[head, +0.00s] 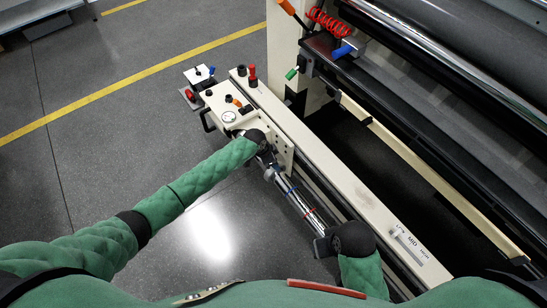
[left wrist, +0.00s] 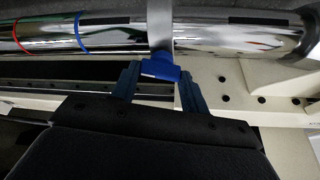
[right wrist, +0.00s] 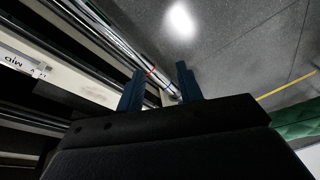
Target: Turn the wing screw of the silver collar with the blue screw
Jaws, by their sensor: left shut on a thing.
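The silver collar (left wrist: 160,32) sits around a polished shaft (left wrist: 115,32) in the left wrist view. Its blue wing screw (left wrist: 161,67) sticks out between the fingers of my left gripper (left wrist: 158,76), which is shut on it. In the head view my left gripper (head: 268,160) is at the upper end of the shaft, and the arm hides much of the collar. My right gripper (head: 322,243) is by the shaft's lower end. In the right wrist view its fingers (right wrist: 159,82) are apart with nothing gripped; the shaft passes beyond them.
The shaft bears a blue ring (left wrist: 79,30) and a red ring (left wrist: 17,33). A cream machine rail (head: 340,185) runs alongside it. A cream box with a gauge (head: 229,116) stands at its upper end. The grey floor (head: 110,110) to the left is clear.

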